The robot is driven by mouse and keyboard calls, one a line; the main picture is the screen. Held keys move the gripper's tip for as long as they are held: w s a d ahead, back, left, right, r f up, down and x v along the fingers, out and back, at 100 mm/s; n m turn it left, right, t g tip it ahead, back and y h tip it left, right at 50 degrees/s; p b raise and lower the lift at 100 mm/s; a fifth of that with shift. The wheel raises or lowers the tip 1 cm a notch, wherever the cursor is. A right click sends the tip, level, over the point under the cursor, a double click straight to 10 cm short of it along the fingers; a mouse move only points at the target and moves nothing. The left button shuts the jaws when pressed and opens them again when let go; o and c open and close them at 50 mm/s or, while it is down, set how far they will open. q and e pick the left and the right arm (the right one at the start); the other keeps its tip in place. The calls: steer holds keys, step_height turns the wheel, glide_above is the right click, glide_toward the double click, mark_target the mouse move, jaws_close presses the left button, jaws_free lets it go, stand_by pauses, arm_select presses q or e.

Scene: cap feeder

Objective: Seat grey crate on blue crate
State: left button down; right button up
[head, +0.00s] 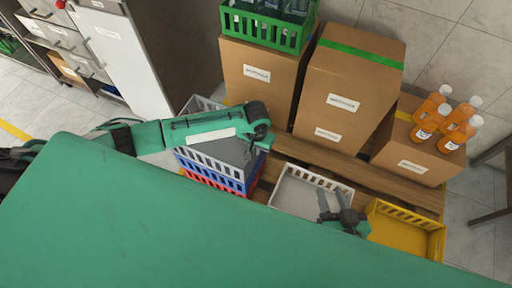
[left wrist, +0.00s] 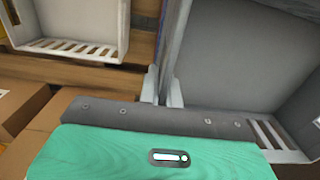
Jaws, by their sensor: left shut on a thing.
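The grey crate (head: 212,161) is at the middle left of the head view, partly hidden under my left arm. It is directly above the blue crate (head: 222,179), roughly lined up with it; I cannot tell whether they fully touch. My left gripper (head: 254,146) is shut on the grey crate's right wall. In the left wrist view the left fingers (left wrist: 161,88) pinch that wall, with the crate's grey inside (left wrist: 235,55) to the right. My right gripper (head: 333,199) is open and empty above the white crate.
A red crate (head: 207,181) lies under the blue one. A white crate (head: 283,189) and a yellow crate (head: 405,235) stand to the right. Cartons (head: 350,85), a green crate (head: 262,30) and orange bottles (head: 430,117) stand behind on a wooden pallet (head: 340,158).

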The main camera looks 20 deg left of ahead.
arm_select(q)
steer(key=shift+f, duration=0.1)
stand_by(0.3)
steer(key=c, duration=1.5)
jaws_free()
step_height(320, 180, up, 13)
steer(key=p, duration=0.3)
steer(key=shift+r, duration=0.4)
steer(key=shift+d, duration=0.1)
